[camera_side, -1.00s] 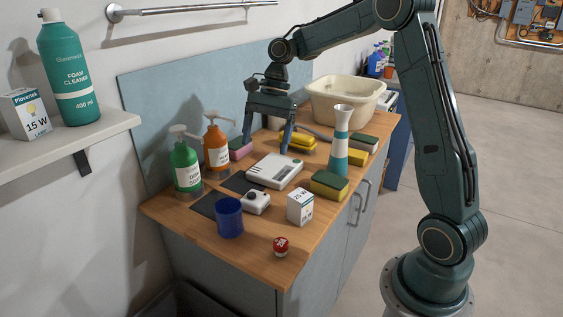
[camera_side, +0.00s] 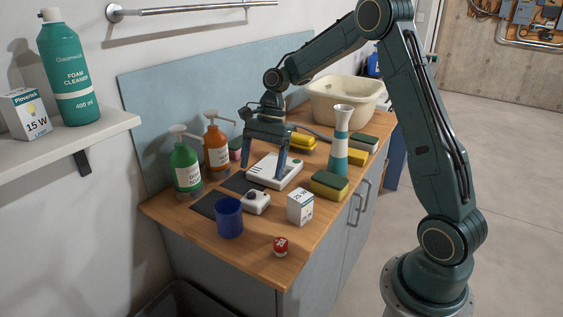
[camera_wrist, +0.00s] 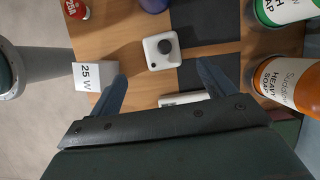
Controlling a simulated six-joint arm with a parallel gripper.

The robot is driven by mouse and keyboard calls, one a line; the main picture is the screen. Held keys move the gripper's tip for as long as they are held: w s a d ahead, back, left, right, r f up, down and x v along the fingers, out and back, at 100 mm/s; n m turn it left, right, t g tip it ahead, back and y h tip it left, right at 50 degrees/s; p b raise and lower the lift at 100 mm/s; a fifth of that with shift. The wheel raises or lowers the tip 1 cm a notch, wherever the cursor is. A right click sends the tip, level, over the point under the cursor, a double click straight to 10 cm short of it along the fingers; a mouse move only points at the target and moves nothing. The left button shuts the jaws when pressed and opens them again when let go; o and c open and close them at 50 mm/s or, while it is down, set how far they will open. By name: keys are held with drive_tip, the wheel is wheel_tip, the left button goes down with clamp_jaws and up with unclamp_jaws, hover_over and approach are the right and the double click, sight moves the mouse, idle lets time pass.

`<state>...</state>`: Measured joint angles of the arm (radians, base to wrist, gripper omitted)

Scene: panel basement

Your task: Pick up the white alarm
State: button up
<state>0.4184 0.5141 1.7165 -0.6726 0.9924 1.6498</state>
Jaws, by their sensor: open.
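Two white devices could be the alarm; I cannot tell which. A small white square one with a dark round knob (camera_side: 256,203) lies on the wooden worktop. It also shows ahead of the fingertips in the wrist view (camera_wrist: 161,51). A larger flat white one with a grey panel (camera_side: 285,170) lies behind it. Its edge shows under my gripper in the wrist view (camera_wrist: 176,99), and the rest is hidden there. My gripper (camera_side: 262,172) is open and empty, fingers pointing down, over the larger device. Its spread fingers show in the wrist view (camera_wrist: 160,76).
A blue cup (camera_side: 229,218), a white 25 W bulb box (camera_side: 300,207) and a red-and-white item (camera_side: 281,246) stand near the front. Green (camera_side: 185,168) and orange (camera_side: 216,150) soap bottles stand left.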

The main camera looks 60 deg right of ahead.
sight(256, 195)
drive_tip(key=shift+x, duration=1.55)
drive_tip(key=shift+f, duration=0.1)
drive_tip(key=shift+x, duration=2.55)
drive_tip(key=shift+w+d, duration=0.1)
drive_tip(key=shift+c, duration=0.4)
drive_tip(key=c, duration=1.1)
